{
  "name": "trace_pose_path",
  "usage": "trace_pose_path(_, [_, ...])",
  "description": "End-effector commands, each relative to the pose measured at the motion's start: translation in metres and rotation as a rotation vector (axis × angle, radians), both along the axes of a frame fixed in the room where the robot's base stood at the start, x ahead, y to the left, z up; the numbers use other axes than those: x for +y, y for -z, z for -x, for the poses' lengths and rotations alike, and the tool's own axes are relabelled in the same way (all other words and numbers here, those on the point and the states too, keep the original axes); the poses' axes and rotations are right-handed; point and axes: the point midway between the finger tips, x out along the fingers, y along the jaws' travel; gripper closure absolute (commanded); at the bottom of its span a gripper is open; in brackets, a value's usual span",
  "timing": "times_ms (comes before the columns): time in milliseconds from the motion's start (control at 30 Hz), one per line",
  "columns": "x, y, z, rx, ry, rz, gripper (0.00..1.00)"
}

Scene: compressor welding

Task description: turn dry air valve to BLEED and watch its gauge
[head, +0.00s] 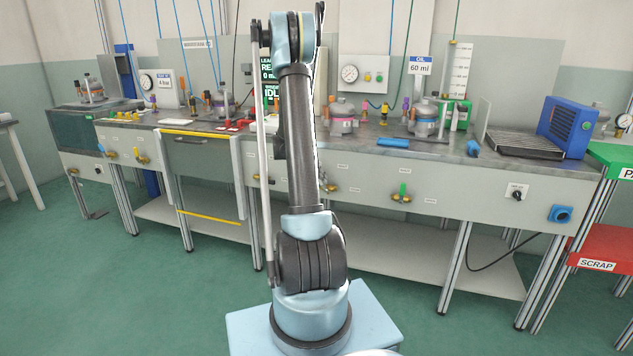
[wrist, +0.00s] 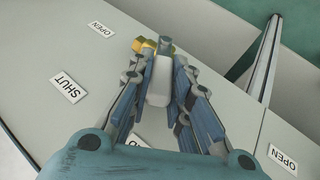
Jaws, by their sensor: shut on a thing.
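In the wrist view my gripper (wrist: 161,72) is shut on a pale grey valve handle (wrist: 159,90), which lies between its fingers. Brass fittings (wrist: 144,47) show just beyond the fingertips. The panel around it carries an OPEN label (wrist: 101,29), a SHUT label (wrist: 69,88) and a label mostly hidden behind the gripper. Which label the handle points to is unclear. In the head view my arm hides the gripper and this valve. A round gauge (head: 349,73) on a grey panel shows at the back; its needle is too small to read, and I cannot tell whether it belongs to this valve.
Another gauge (head: 147,82) stands beside a 4 bar sign at the left. A green-handled valve (head: 402,193) sits on the bench front. The bench top (head: 380,147) holds several compressors. A blue box (head: 567,127) and a red SCRAP shelf (head: 600,250) are at the right. Floor in front is clear.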

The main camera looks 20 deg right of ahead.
Motion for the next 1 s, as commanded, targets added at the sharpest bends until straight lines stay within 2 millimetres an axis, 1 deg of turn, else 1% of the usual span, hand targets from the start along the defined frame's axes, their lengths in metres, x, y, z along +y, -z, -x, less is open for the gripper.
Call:
trace_pose_path(233, [0.002, 0.001, 0.0, 0.0, -0.001, -0.005, 1.0])
trace_pose_path(267, [0.002, 0.001, 0.0, -0.001, -0.001, -0.005, 0.78])
trace_pose_path(300, [0.002, 0.001, 0.001, -0.001, -0.001, -0.005, 0.68])
trace_pose_path(333, [0.001, 0.001, 0.0, -0.001, -0.001, -0.005, 0.62])
trace_pose_path(667, [0.0, 0.0, 0.001, -0.001, 0.0, -0.003, 0.62])
trace_pose_path(767, [0.003, -0.004, 0.001, -0.001, 0.001, -0.002, 0.62])
trace_pose_path(867, [0.01, -0.013, 0.0, -0.001, -0.001, -0.003, 0.62])
trace_pose_path(1000, [0.025, -0.032, 0.001, 0.0, -0.003, -0.003, 0.62])
